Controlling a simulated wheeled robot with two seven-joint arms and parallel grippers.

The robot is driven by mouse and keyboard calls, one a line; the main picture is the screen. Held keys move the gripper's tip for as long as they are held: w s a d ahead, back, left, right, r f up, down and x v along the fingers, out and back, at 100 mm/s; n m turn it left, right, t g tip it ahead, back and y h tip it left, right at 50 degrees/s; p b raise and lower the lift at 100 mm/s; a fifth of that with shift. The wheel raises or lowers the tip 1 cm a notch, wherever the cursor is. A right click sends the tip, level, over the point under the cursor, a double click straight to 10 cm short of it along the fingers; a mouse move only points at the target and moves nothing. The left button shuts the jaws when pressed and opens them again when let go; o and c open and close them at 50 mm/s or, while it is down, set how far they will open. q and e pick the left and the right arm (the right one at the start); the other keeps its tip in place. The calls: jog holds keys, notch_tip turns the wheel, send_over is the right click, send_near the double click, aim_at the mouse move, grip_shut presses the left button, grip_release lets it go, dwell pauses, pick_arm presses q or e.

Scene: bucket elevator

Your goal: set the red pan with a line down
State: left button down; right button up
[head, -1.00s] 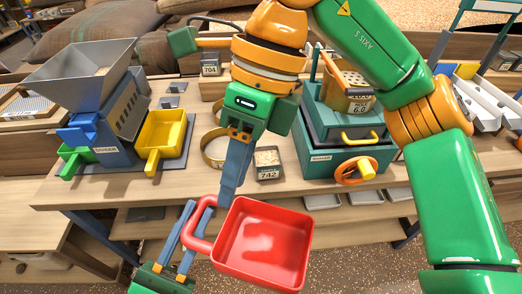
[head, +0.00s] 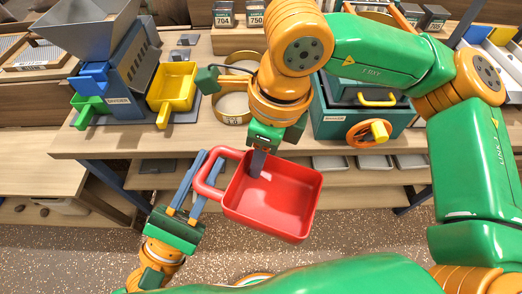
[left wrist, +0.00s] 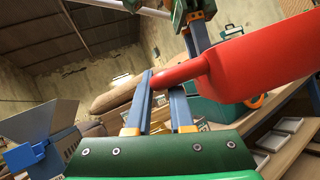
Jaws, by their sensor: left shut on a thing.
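The red pan (head: 277,198) is a square, open tray with a loop handle on its left, held in the air in front of the bench. Its inside looks empty, and no line shows on it. My left gripper (head: 203,172) is shut on the handle. In the left wrist view the blue fingers (left wrist: 160,85) clasp the handle, and the red pan (left wrist: 265,62) extends to the right. My right gripper (head: 257,165) points down at the pan's back left inner side. Its fingers overlap, so their opening and any contact are unclear.
The bench (head: 180,140) lies behind the pan. It carries a grey hopper machine (head: 110,50), a green scoop (head: 91,107), a yellow pan (head: 173,87), a ring-shaped sieve (head: 232,105) and a teal box (head: 345,120) with an orange handwheel (head: 368,134). The floor in front is clear.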

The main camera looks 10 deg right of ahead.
grip_shut()
dwell(1.3)
pick_arm(q)
jog(key=c, duration=0.7)
grip_release()
